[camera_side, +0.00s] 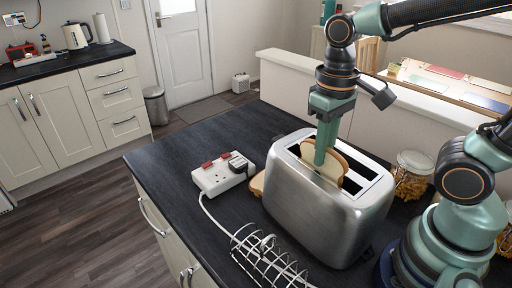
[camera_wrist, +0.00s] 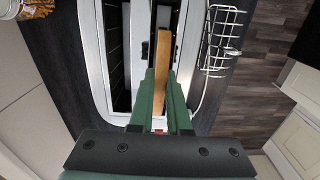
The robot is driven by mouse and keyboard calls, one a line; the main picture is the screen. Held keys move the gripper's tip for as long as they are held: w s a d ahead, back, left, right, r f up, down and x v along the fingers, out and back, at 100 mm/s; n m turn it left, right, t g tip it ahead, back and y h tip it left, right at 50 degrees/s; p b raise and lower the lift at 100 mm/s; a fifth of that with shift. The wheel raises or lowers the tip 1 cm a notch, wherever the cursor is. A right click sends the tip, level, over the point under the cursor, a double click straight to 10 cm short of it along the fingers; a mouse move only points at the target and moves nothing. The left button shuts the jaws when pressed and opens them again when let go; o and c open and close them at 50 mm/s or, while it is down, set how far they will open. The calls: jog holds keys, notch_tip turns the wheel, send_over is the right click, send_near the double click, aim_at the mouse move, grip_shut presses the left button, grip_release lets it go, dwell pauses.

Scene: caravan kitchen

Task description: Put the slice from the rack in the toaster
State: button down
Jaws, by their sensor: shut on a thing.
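The steel toaster (camera_side: 325,215) stands on the dark worktop, its two long slots facing up. My gripper (camera_side: 321,160) is shut on a bread slice (camera_side: 334,169), with green fingers on either side of its upper part. The slice is upright at the slot nearer the side camera, and its lower part is hidden by the toaster's top edge. In the wrist view the slice (camera_wrist: 163,70) lines up along the right-hand slot of the toaster (camera_wrist: 98,72); the left-hand slot looks empty. The wire rack (camera_side: 262,258) stands in front of the toaster and looks empty.
A white socket block (camera_side: 222,176) with a cable lies left of the toaster. Another bread piece (camera_side: 257,184) lies partly hidden behind the toaster's left end. A jar of pasta (camera_side: 411,176) stands to the right. The worktop's far left is clear.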

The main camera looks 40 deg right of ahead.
jog(key=c, duration=0.9)
grip_release()
notch_tip(320, 180, up, 12)
jog(key=w+d+f+t, duration=0.1)
jog(key=f+t, duration=0.1)
jog(key=w+d+f+t, duration=0.1)
jog(key=d+f, duration=0.1)
jog(key=f, duration=0.1)
jog(key=w+d+f+t, duration=0.1)
jog(key=f+t, duration=0.1)
jog(key=shift+w+d+f+n+t, duration=0.25)
jog(key=shift+w+d+n+t, duration=0.05)
